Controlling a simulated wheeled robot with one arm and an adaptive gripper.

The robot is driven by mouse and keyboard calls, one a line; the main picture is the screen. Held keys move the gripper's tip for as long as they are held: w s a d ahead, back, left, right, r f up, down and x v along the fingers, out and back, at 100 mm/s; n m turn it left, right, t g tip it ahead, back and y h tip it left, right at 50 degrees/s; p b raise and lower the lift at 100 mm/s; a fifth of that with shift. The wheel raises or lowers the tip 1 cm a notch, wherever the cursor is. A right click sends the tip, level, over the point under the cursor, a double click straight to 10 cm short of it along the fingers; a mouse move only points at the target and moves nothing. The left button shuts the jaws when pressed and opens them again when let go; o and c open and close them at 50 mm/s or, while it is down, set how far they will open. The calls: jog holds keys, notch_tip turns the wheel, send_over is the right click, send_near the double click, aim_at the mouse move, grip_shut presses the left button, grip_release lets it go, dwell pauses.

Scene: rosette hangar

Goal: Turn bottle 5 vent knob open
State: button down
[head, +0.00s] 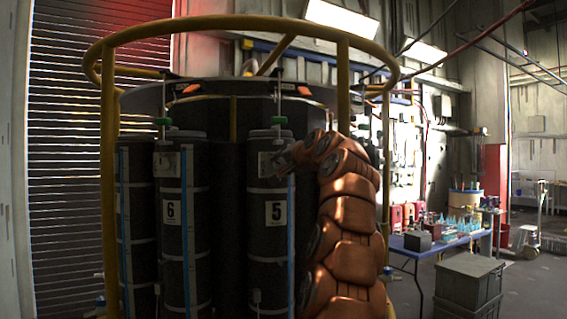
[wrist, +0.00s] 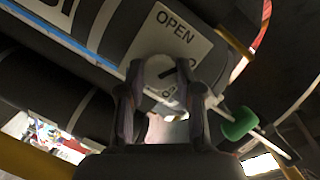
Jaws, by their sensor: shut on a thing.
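Bottle 5 (head: 273,240) is a dark upright cylinder with a white "5" label, standing in the rosette rack. Its vent plate (wrist: 175,35), marked "OPEN", shows in the wrist view. The vent knob (wrist: 160,70) is a pale round disc with a dark mark on that plate. My gripper (wrist: 168,85) has its two fingers on either side of the knob and is shut on it. In the head view my orange arm reaches to the upper part of bottle 5, and my gripper (head: 284,163) is small and dark there. The other plate lettering is partly hidden by the fingers.
Bottle 6 (head: 180,240) stands to the left. A yellow rail (head: 240,22) rings the rack. A green handle (wrist: 240,123) sits close to my right finger. A blue table (head: 450,241) with small items and a grey crate (head: 468,285) stand at the right.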

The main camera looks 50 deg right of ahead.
jog(key=n, duration=0.2)
jog(key=n+g+h, duration=0.1)
jog(key=n, duration=0.1)
jog(key=shift+w+a+n+p, duration=0.2)
jog(key=shift+n+p, duration=0.1)
jog(key=shift+n+g+h, duration=0.4)
jog(key=shift+n+g, duration=0.2)
jog(key=shift+n, duration=0.8)
jog(key=shift+r, duration=0.1)
jog(key=shift+d, duration=0.1)
jog(key=c, duration=0.8)
grip_release()
jog(key=shift+o, duration=0.2)
jog(key=shift+s, duration=0.1)
jog(key=shift+s, duration=0.1)
